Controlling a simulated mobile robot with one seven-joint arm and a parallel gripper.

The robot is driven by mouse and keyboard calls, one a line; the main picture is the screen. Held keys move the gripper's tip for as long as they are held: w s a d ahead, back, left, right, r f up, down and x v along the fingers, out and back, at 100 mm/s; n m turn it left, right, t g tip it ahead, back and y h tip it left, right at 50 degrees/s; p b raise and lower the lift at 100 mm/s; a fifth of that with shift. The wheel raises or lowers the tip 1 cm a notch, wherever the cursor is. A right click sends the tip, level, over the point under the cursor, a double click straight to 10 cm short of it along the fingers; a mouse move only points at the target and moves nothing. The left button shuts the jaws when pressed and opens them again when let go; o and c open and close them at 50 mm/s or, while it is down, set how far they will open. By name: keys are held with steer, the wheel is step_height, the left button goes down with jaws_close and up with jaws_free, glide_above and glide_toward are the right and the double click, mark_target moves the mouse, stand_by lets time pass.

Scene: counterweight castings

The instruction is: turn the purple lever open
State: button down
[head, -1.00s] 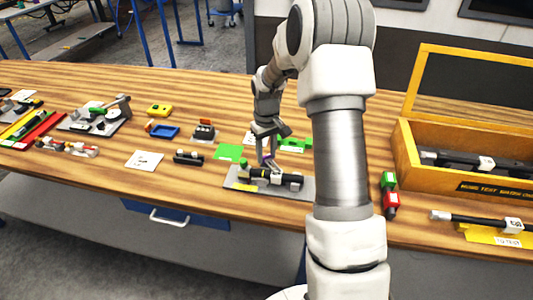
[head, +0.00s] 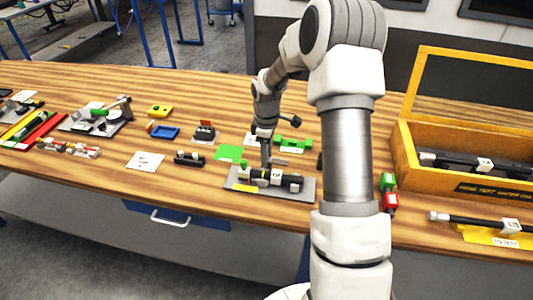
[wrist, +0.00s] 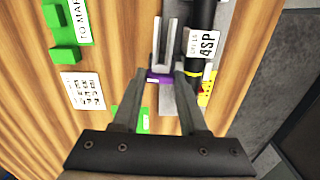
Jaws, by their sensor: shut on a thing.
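The purple lever (wrist: 160,77) shows in the wrist view as a short purple piece between my fingertips, beside a grey forked bracket (wrist: 164,50). My gripper (wrist: 161,70) is shut on it, one finger on each side. In the head view my gripper (head: 266,163) is low over the fixture, and I cannot make out the lever there. The fixture has a grey plate (head: 308,188) carrying a black cylinder with a white label (head: 276,177). Its black cylinder also shows in the wrist view (wrist: 201,60).
A green block (head: 293,145) and a flat green square (head: 229,153) lie behind the fixture. Green and red blocks (head: 390,200) and a yellow box (head: 402,165) stand to the right. The wooden table (head: 200,200) is clear to the front left.

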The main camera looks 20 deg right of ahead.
steer(key=shift+n, duration=0.3)
steer(key=shift+c, duration=2.2)
jaws_free()
steer(key=shift+r, duration=0.15)
step_height(320, 180, up, 17)
steer(key=shift+r, duration=0.1)
